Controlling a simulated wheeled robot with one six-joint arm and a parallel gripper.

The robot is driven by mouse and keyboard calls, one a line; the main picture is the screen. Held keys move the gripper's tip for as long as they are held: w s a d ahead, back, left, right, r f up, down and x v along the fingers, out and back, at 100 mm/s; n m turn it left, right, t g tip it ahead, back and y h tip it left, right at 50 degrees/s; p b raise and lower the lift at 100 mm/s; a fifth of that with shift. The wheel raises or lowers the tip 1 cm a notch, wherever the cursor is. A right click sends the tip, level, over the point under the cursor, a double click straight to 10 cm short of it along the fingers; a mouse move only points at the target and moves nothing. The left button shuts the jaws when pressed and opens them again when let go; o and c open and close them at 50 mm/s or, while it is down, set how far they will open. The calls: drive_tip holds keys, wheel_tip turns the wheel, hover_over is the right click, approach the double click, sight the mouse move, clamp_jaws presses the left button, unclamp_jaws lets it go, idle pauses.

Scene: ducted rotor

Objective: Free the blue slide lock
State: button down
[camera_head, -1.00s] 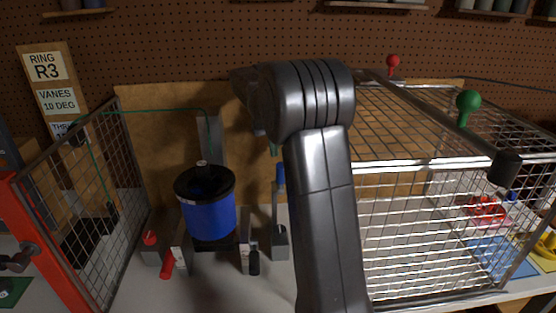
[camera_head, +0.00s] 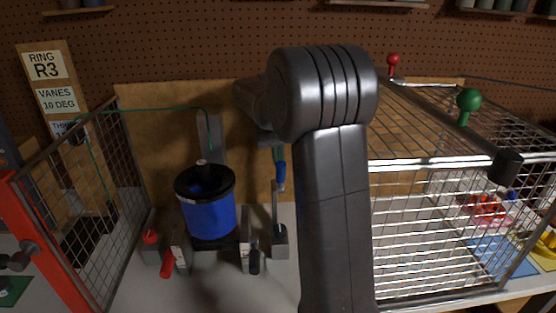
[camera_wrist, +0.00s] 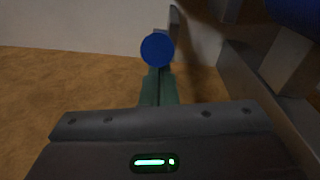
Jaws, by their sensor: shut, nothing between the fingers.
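The blue slide lock shows as a blue handle (camera_head: 281,176) on a thin grey stem, rising from a grey block (camera_head: 280,240) right of the blue ducted rotor (camera_head: 209,214). In the wrist view its round blue end (camera_wrist: 157,49) lies straight ahead of the fingertips. My gripper (camera_head: 278,153) is at the top of the handle, mostly hidden behind my forearm in the head view. Its green fingers (camera_wrist: 158,85) are shut together with nothing between them. They look very close to the blue end; I cannot tell if they touch.
A red handle (camera_head: 166,264) and a black-tipped lever (camera_head: 254,262) stand by the rotor. An open mesh door (camera_head: 90,200) with a red edge is at left, with a green cord above. A wire cage (camera_head: 440,230) fills the right, with red and green knobs on top.

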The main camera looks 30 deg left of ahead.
drive_tip(key=shift+s+d+f+t+y+b, duration=0.25)
drive_tip(key=shift+s+t+b, duration=0.25)
drive_tip(key=shift+b, duration=0.6)
drive_tip(key=shift+s+d+f+t+y+b, duration=0.1)
drive_tip(key=shift+s+d+t+y+b, duration=0.3)
drive_tip(key=shift+b, duration=0.65)
drive_tip(key=shift+s+r+t+b, duration=0.15)
drive_tip(key=shift+s+t+b, duration=0.2)
drive_tip(key=shift+b, duration=0.2)
drive_tip(key=shift+w+r, duration=0.1)
